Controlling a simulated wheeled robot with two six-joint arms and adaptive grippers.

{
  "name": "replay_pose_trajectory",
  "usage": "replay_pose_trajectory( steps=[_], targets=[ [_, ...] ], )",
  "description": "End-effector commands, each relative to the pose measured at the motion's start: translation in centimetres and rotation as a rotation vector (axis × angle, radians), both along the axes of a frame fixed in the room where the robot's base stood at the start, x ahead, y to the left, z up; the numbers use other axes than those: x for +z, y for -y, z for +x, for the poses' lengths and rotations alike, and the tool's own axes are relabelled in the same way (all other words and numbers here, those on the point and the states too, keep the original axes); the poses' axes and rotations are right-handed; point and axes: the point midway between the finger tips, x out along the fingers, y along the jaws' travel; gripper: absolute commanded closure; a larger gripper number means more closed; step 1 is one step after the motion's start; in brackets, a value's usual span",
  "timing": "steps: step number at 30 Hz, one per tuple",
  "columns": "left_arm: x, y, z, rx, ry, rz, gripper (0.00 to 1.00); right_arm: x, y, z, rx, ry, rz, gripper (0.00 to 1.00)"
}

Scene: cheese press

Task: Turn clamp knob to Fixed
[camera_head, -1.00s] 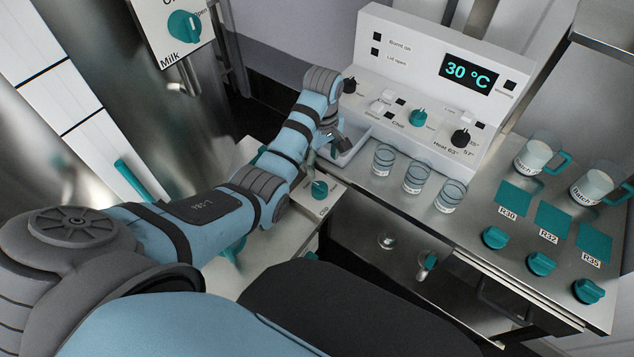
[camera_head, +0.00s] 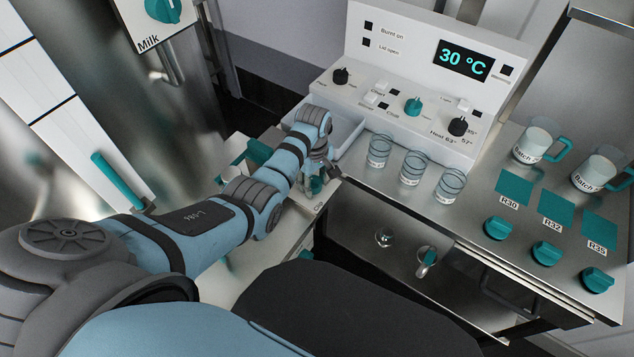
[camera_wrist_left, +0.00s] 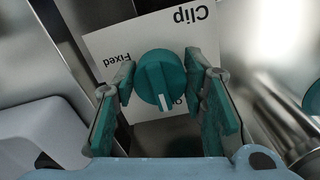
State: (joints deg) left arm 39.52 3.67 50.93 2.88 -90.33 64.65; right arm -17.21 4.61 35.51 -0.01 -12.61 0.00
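The clamp knob is a round teal knob (camera_wrist_left: 158,80) with a white pointer mark, on a white plate (camera_wrist_left: 110,42) that reads "Clip" and "Fixed" upside down in the left wrist view. The mark points toward the bottom of that view, near a partly hidden label, away from "Fixed". My left gripper (camera_wrist_left: 166,102) is open, with one teal-padded finger on each side of the knob. I cannot tell whether either finger touches it. In the head view my left gripper (camera_head: 322,172) is over the knob (camera_head: 316,186), which is partly hidden. My right gripper is not in view.
A white tray (camera_head: 345,135) lies just behind the gripper. Several glasses, including one (camera_head: 379,151), stand to the right before the control panel (camera_head: 430,70) reading 30 °C. Batch mugs (camera_head: 536,144) and more teal knobs (camera_head: 498,228) are farther right.

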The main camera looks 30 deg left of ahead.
Motion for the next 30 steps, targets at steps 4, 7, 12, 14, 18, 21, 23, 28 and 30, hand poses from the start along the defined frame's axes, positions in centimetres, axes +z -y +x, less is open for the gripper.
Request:
replay_pose_trajectory(
  steps=[4,7,12,14,18,21,23,28,30],
  targets=[
    [-0.1,0.9,-0.1,0.000,-0.003,-0.001,0.89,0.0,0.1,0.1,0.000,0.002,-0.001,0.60],
    [0.0,0.2,-0.1,-0.001,-0.003,-0.001,0.90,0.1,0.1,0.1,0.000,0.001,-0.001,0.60],
    [0.1,-0.2,-0.1,-0.030,-0.002,0.004,0.89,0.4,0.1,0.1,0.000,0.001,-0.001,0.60],
    [0.2,-0.3,-0.1,-0.051,-0.001,0.006,0.89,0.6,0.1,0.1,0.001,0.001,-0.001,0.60],
    [0.3,-0.4,0.0,-0.123,0.000,0.008,0.89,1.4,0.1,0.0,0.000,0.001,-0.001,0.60],
    [0.4,-0.5,0.0,-0.195,0.001,0.009,0.90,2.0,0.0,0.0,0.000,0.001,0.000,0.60],
    [0.4,-0.6,0.0,-0.244,0.001,0.010,0.89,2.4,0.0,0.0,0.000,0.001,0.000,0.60],
    [0.4,-0.6,0.0,-0.401,0.000,0.011,0.89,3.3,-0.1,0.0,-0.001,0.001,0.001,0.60],
    [0.4,-0.6,-0.1,-0.469,0.000,0.011,0.89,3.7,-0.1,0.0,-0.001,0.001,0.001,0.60]
  ],
)
